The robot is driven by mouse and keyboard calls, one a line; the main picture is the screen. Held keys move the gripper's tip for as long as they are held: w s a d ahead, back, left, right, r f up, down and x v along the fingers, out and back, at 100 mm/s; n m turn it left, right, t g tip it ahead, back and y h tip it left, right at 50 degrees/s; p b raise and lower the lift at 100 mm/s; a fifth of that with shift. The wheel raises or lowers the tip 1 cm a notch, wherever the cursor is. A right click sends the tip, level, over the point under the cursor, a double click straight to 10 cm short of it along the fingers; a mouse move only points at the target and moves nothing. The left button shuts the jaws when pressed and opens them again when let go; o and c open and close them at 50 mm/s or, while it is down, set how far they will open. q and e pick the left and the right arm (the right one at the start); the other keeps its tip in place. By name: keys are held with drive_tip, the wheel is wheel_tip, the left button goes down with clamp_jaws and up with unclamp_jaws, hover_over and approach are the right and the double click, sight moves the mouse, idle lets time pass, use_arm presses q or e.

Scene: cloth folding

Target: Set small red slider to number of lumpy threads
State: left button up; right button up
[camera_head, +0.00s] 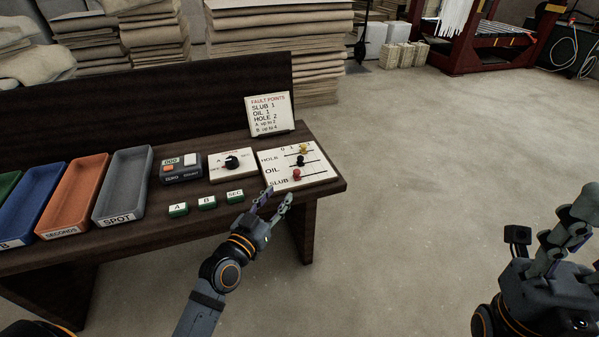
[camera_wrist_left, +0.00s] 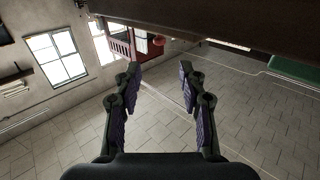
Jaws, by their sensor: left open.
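The small red slider knob (camera_head: 296,174) sits on the SLUB row of the white slider panel (camera_head: 322,171), near the left end of its track. My left gripper (camera_head: 275,197) is open and empty at the bench's front edge, just below and in front of the red knob, apart from it.
A black knob (camera_head: 300,161) on the OIL row and a yellow knob (camera_head: 304,149) on the HOLE row are close behind the red one. A fault points card (camera_head: 268,113) stands behind. Green buttons (camera_head: 207,202) and a dial box (camera_head: 232,165) lie left. Floor right is clear.

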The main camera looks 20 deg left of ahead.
sight(295, 174)
use_arm(q)
drive_tip(key=w, duration=0.3)
drive_tip(key=w+d+b, duration=0.1)
drive_tip(key=w, duration=0.2)
drive_tip(key=w+d+b, duration=0.1)
drive_tip(key=w, duration=0.3)
drive_tip(key=shift+w+f, duration=0.1)
clamp_jaws()
